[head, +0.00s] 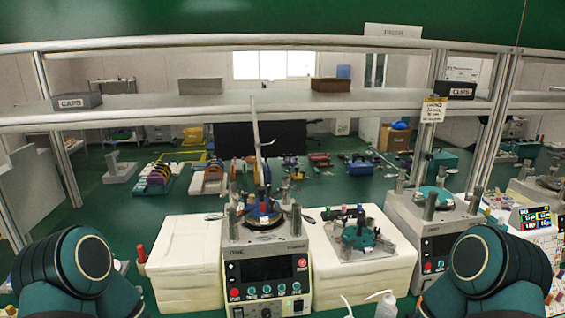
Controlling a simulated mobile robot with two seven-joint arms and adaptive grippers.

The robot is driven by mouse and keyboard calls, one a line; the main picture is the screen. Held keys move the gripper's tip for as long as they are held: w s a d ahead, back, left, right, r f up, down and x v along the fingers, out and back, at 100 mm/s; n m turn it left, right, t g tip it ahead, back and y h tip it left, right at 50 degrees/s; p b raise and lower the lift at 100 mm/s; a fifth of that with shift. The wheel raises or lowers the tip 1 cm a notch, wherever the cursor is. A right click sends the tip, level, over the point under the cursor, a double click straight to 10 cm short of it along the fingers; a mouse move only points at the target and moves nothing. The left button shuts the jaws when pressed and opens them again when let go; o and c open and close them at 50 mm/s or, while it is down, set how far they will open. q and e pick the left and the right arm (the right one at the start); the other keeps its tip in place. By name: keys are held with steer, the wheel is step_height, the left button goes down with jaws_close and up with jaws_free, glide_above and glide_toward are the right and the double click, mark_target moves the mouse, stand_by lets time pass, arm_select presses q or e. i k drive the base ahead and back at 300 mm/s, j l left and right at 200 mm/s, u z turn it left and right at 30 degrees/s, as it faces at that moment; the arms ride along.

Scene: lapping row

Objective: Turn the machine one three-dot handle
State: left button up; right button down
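A grey lapping machine (268,278) stands at the front centre. It has a dark screen, a red button at its lower left, a second red button at its right and a row of small teal knobs. On top are a dark round plate with blue and orange parts (262,213) and metal posts. A second grey machine (425,225) with a teal part on top stands to the right. Machine number marks and a three-dot handle are too small to tell. Neither gripper is in view; only my two teal and black arm links show at the lower corners.
White blocks (185,250) flank the centre machine; the right one carries a teal fixture (360,237). White bottle nozzles (381,300) stand in front. A shelf (300,105) with grey and brown boxes crosses above. A colourful display (534,218) is at the right.

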mark_target(286, 179)
steer(key=l+z, duration=0.6)
steer(key=z, duration=0.15)
